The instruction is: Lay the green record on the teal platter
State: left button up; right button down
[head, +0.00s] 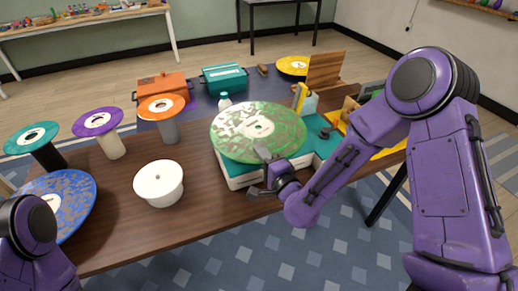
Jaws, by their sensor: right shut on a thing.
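The green record (258,131), mottled with grey and with a pale label, is over a turntable (238,181) with a white side and teal top. My right gripper (265,170) is shut on the record's near edge. The record looks roughly level; I cannot tell whether it touches the turntable. It hides most of the turntable top, and I cannot make out the platter apart from the teal surface (326,146) showing at the right. Part of my left arm shows at the lower left, but its gripper is out of view.
A white round stand (159,184) is left of the turntable. A blue record (72,196) lies at the table's left end. Teal (32,138), purple (96,121) and orange (161,107) records sit on stands behind.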

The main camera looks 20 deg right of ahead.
jog(key=f+b, duration=0.2)
jog(key=f, duration=0.1)
jog(key=f+b, duration=0.1)
jog(key=f, duration=0.1)
jog(key=shift+w, duration=0.25)
jog(key=shift+f, duration=0.1)
jog(key=shift+s+b, duration=0.2)
jog(key=shift+b, duration=0.1)
jog(key=shift+f+b, duration=0.6)
jog(key=shift+b, duration=0.05)
dwell(0.8)
jog(key=c, duration=1.5)
grip_release()
jog(key=shift+o, duration=0.2)
